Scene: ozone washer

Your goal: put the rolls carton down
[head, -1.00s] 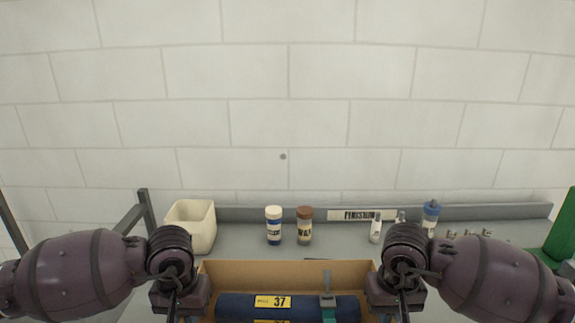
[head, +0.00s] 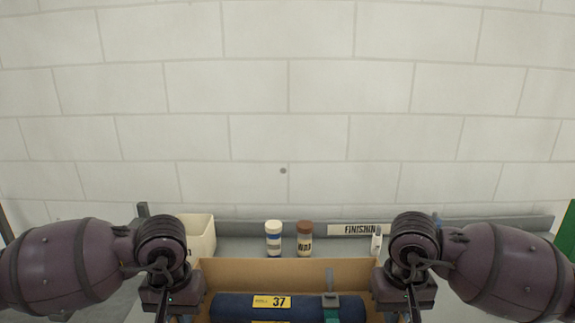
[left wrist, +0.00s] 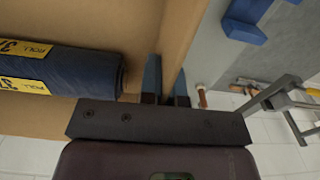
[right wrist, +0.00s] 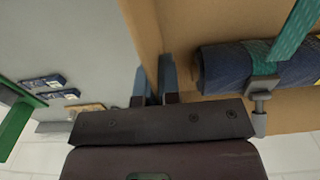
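The rolls carton (head: 240,270) is an open brown cardboard box at the bottom middle of the head view, its lower part cut off by the frame. A dark blue roll (head: 235,307) with a yellow label "37" and a teal strap with a grey buckle lies inside. My left gripper (left wrist: 166,82) is shut on one side wall of the carton, one blue finger inside and one outside. My right gripper (right wrist: 153,82) is shut on the opposite wall in the same way. The carton's underside is hidden, so contact below cannot be told.
A grey bench (head: 245,245) lies behind the carton against a white block wall. On it stand a cream bin (head: 201,236), a blue-labelled jar (head: 274,240), a brown-capped jar (head: 305,240) and a small white bottle (head: 376,243). A "FINISHING" label (head: 358,230) marks the back ledge. Something green (head: 567,228) is at the right.

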